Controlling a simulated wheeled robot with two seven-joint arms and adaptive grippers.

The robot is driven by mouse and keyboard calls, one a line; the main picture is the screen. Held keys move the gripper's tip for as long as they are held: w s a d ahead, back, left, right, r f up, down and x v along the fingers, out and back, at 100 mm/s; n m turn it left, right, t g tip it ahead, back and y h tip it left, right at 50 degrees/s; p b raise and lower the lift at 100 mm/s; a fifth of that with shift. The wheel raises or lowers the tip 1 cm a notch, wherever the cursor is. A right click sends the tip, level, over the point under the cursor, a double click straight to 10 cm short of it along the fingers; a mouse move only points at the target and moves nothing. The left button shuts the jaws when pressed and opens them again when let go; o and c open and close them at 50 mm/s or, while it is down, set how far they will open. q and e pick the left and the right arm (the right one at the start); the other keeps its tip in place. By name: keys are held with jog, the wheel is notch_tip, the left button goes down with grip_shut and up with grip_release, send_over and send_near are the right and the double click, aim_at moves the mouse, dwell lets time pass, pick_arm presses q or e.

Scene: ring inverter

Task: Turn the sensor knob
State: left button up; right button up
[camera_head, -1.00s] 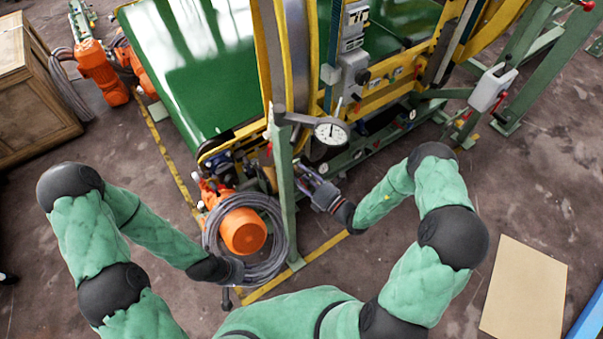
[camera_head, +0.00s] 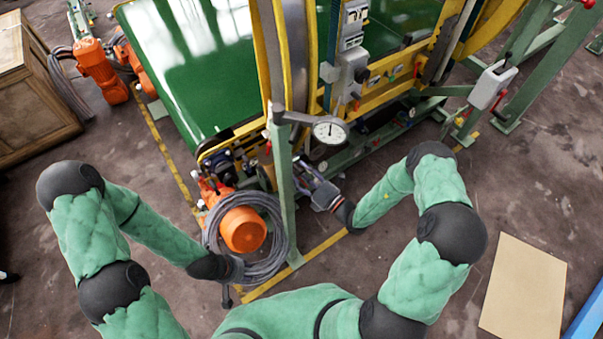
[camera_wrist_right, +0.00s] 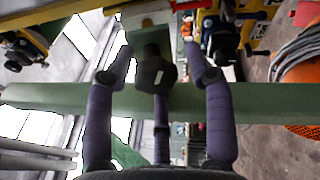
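A black knob (camera_wrist_right: 156,72), which I take for the sensor knob, shows in the right wrist view on a green block (camera_wrist_right: 148,40). My right gripper (camera_wrist_right: 158,52) is open, with purple-grey fingers on the left and right of the knob and a third finger below it. Gaps show beside the knob; whether the third finger touches it I cannot tell. In the head view my right gripper (camera_head: 307,174) is just right of the green post (camera_head: 285,190); the knob cannot be made out there. My left gripper (camera_head: 227,296) is low beside the cable coil, its fingers mostly hidden.
A round dial gauge (camera_head: 330,131) sits on an arm from the post, above my right gripper. The yellow-framed machine (camera_head: 385,75) stands behind. A grey cable coil (camera_head: 270,262) surrounds an orange motor (camera_head: 243,230) left of the post.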

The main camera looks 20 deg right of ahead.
jog(key=shift+s+a, duration=0.1)
jog(key=shift+a, duration=0.05)
jog(key=v, duration=0.8)
dwell(0.5)
